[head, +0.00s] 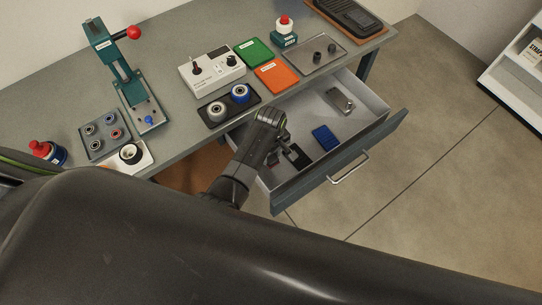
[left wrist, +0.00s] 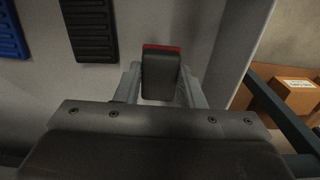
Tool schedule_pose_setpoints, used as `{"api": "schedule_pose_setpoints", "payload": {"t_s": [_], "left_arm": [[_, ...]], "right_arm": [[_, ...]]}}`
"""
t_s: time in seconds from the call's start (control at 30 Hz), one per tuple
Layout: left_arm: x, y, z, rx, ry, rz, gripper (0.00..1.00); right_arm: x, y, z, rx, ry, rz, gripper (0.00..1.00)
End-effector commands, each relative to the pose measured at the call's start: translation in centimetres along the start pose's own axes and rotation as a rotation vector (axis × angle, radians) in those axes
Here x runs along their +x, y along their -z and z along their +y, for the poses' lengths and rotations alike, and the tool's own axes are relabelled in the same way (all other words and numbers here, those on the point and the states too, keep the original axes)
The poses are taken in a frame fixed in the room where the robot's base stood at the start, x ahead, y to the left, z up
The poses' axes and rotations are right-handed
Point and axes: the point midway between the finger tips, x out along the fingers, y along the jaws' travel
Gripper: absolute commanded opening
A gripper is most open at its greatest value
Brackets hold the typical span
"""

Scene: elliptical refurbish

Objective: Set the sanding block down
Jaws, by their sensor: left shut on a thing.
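My left gripper (head: 277,158) reaches over the near left part of the open drawer (head: 375,137). In the left wrist view its fingers (left wrist: 160,88) are shut on the sanding block (left wrist: 160,75), a dark grey block with a red far edge. The block is in front of the pale drawer floor; I cannot tell whether it touches it. In the head view the gripper mostly hides the block. My right gripper is not in view.
A black ridged piece (left wrist: 93,30) and a blue one (left wrist: 12,32) lie in the drawer beside the block. A metal tool (head: 341,100) lies farther back. The drawer wall is close on the right in the wrist view, with cardboard boxes (left wrist: 295,96) beyond.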

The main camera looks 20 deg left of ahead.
Motion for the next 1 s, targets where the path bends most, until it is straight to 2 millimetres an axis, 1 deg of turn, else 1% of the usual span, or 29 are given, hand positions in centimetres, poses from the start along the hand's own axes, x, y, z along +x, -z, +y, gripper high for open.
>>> {"api": "schedule_pose_setpoints", "payload": {"t_s": [0.03,0.1,0.23,0.5,0.67,0.7,0.83,1.0], "left_arm": [[0.8,0.0,-0.1,0.0,0.004,-0.001,0.1],[1.6,0.0,0.0,0.0,0.003,-0.001,0.1],[2.7,0.0,0.0,0.0,0.001,0.0,0.1],[2.9,0.0,0.0,0.0,0.0,0.0,0.1],[3.3,0.0,0.0,0.0,0.0,0.0,0.1],[3.1,0.0,0.0,0.0,0.0,0.0,0.41],[3.1,0.0,0.0,0.0,0.0,0.0,0.57],[3.1,0.0,0.0,0.0,0.0,0.0,0.57]], "right_arm": [[0.0,0.3,0.0,0.0,0.0,0.005,0.36],[0.1,0.5,-0.1,-0.001,0.001,0.008,0.36],[0.1,0.5,-0.2,0.0,0.002,0.008,0.36],[0.1,0.5,-1.0,0.005,0.012,0.008,0.36],[0.3,0.3,-1.2,0.006,0.014,0.006,0.36],[0.2,0.2,-1.2,0.006,0.014,0.005,0.36],[0.2,0.1,-1.1,0.006,0.013,0.004,0.36],[0.2,0.1,-0.8,0.004,0.01,0.004,0.36]]}}
